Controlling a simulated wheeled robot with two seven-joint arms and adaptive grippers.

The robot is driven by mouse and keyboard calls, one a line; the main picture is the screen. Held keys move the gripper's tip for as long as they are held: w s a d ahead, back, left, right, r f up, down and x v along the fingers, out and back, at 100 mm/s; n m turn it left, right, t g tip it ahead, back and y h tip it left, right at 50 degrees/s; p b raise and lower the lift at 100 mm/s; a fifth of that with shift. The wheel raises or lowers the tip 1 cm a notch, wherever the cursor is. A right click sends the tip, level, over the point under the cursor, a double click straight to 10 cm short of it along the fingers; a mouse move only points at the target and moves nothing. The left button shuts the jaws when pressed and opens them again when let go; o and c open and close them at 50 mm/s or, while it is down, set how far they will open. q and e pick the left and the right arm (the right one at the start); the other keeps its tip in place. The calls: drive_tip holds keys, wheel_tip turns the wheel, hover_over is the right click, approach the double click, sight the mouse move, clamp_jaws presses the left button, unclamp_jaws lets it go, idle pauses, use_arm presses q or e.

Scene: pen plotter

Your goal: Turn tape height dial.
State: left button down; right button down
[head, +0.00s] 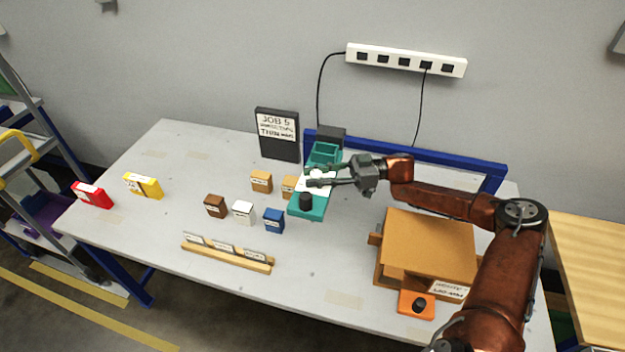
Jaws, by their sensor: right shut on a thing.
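A teal machine (324,156) with a dark block at its back stands near the middle of the table. A black knob (306,200) sits upright on its front end. My right gripper (309,175) reaches in from the right over the machine. Its fingers are on either side of a small white round part (319,176), which looks like the dial, and are shut on it. The fingers hide part of it, and any marks on it are too small to read. My left gripper is not in view.
An orange-brown box (428,243) with an orange knob plate (416,305) stands at the front right, below my right arm. Small brown, white and blue boxes (274,220) stand left of the machine. A black sign (277,133) stands behind.

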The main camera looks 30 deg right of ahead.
sight(315, 173)
drive_tip(key=shift+g, duration=0.3)
drive_tip(key=c, duration=1.6)
unclamp_jaws()
drive_tip(key=shift+r, duration=0.1)
wheel_tip(315, 173, up, 10)
drive_tip(key=shift+f, duration=0.1)
